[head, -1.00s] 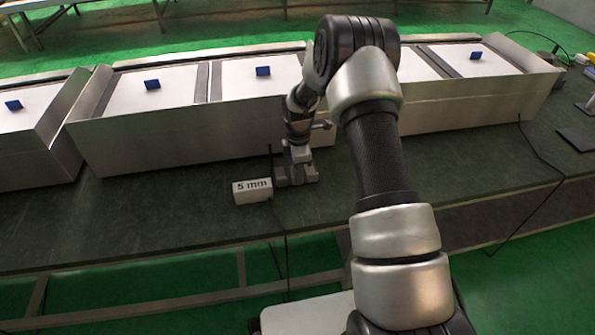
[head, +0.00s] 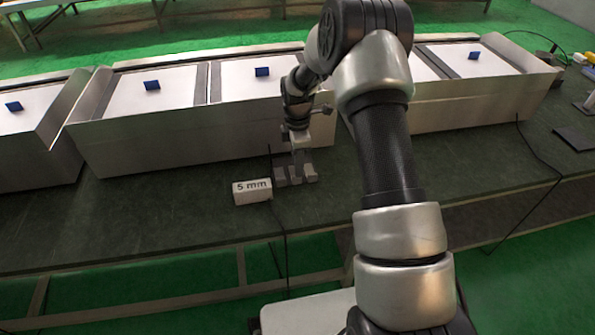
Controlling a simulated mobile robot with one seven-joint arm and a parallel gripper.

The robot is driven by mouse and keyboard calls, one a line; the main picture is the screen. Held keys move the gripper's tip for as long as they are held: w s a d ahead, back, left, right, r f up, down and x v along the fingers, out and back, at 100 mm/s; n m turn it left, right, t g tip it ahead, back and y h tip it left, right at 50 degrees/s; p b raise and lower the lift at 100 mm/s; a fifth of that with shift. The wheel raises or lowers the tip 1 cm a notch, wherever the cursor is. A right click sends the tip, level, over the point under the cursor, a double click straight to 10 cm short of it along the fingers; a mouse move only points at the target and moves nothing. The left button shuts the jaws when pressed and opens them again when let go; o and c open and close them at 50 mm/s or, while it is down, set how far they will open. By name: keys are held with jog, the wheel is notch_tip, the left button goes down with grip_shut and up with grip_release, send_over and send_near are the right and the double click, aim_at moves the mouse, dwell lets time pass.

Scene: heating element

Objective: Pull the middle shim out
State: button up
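A small group of grey metal blocks (head: 281,177), which look like the shims, stands on the dark green table beside the "5 mm" block. My gripper (head: 300,152) points down over the middle of this group. A narrow grey upright shape runs from my gripper down to the blocks. I cannot tell whether it is the fingers or the middle shim. The fingertips are too small to tell open from shut.
A white block marked "5 mm" (head: 252,191) lies just left of the shims, with a thin black cable beside it. A long metal housing (head: 170,142) with white panels and blue tabs stands behind. The table (head: 130,215) is clear to the left.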

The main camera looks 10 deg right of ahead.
notch_tip(320, 180, up, 12)
jog(key=p, duration=0.2)
jog(key=shift+r, duration=0.1)
dwell(0.3)
jog(key=s+r+m+t, duration=0.2)
jog(key=s+r+m, duration=0.8)
jog(key=r, duration=0.8)
jog(key=s+r+m+t+p, duration=0.1)
jog(key=s+r+m+t, duration=0.2)
jog(key=s, duration=0.8)
jog(key=s+r+m+t, duration=0.15)
jog(key=s+m, duration=0.35)
jog(key=s, duration=0.6)
notch_tip(320, 180, up, 18)
jog(key=p, duration=1.7)
jog(key=shift+w+d+r+g, duration=0.15)
jog(key=shift+r+g, duration=0.05)
jog(key=shift+g, duration=0.25)
jog(key=shift+w, duration=0.1)
